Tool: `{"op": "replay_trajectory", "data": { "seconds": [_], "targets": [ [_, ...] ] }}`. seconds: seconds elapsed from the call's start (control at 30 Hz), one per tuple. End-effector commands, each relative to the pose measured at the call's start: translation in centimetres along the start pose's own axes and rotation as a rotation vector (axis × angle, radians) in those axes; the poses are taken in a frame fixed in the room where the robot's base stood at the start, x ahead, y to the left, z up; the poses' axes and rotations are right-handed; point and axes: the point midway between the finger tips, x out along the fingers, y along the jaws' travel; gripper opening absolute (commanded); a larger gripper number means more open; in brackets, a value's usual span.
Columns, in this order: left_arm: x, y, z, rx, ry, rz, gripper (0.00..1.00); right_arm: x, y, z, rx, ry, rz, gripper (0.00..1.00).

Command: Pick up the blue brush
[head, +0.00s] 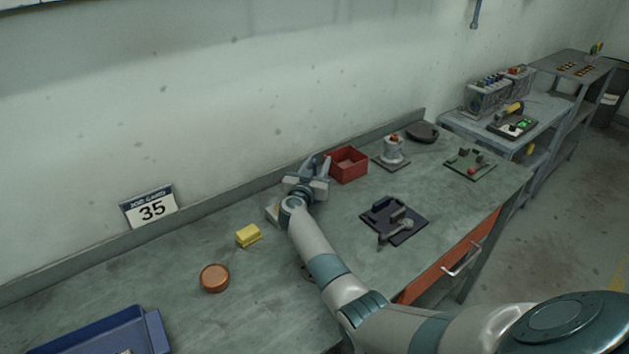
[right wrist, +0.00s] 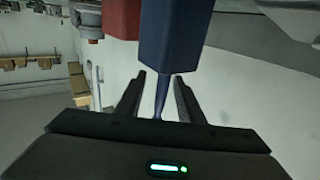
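The blue brush (head: 312,164) is at the back of the workbench, mostly hidden by my right gripper (head: 310,180). In the right wrist view a thin blue stem (right wrist: 161,92) lies between the two fingers of my right gripper (right wrist: 158,90). It joins a wide dark blue block (right wrist: 174,38) beyond the fingertips; I cannot tell whether the block is part of the brush or a holder. The fingers stand apart, with a gap on each side of the stem. My left gripper is not in view.
A red bin (head: 348,172) stands just right of my right gripper. A yellow block (head: 249,235), an orange round lid (head: 214,278) and a blue tray (head: 153,327) are to the left. A dark fixture (head: 406,225) sits to the right.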

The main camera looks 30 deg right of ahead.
Motion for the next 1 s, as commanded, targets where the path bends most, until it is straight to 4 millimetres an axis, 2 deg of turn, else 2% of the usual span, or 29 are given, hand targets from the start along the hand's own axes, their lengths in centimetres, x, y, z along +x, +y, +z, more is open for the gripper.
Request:
{"op": "replay_trajectory", "data": {
  "seconds": [0.07,0.2,0.67,0.87,1.0],
  "targets": [
    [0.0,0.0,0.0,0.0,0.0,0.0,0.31,0.0,0.0,0.0,0.0,0.0,0.0,0.35],
    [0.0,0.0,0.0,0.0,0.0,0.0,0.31,0.0,0.0,0.0,0.0,0.0,0.0,0.01],
    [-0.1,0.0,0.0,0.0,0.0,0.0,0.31,0.0,-0.1,-0.6,0.003,0.0,0.0,0.0],
    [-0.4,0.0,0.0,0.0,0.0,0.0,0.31,-0.1,-0.1,-2.8,0.004,0.001,0.0,0.0],
    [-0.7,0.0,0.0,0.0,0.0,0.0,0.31,0.0,0.0,-5.2,0.006,0.001,0.0,0.0]
  ]
}}
